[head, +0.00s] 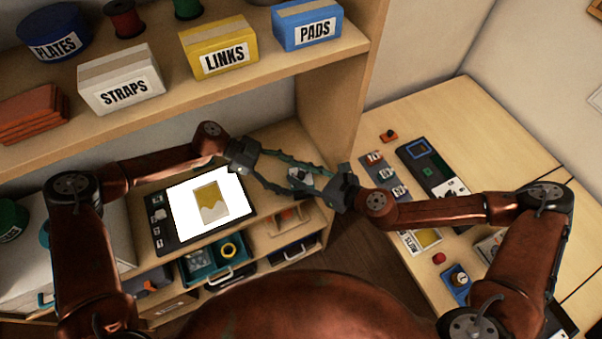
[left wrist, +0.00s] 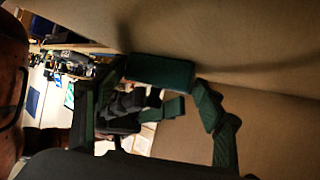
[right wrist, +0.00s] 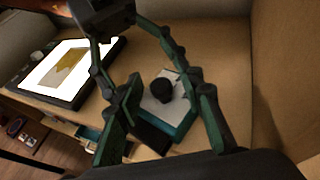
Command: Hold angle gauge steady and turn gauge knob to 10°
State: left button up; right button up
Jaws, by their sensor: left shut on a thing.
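The angle gauge (right wrist: 182,126) is a teal block with a white face and a round black knob (right wrist: 162,90), clearest in the right wrist view. In the head view the gauge (head: 300,175) is small and partly covered between my two grippers, in front of the shelf. My left gripper (head: 288,178) is shut on the gauge's body. My right gripper (right wrist: 163,112) faces the knob, its fingers spread on either side and apart from it. In the left wrist view a plain teal side of the gauge (left wrist: 160,73) shows; its face is hidden there. The scale markings are too small to read.
A dark tablet (head: 160,235) with a bright screen lies on the shelf at left. Open bins (head: 205,262) sit below it. The shelf's side panel (head: 340,100) stands close behind the grippers. A table (head: 450,110) with parts is at right.

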jog(key=shift+c, duration=0.5)
grip_shut()
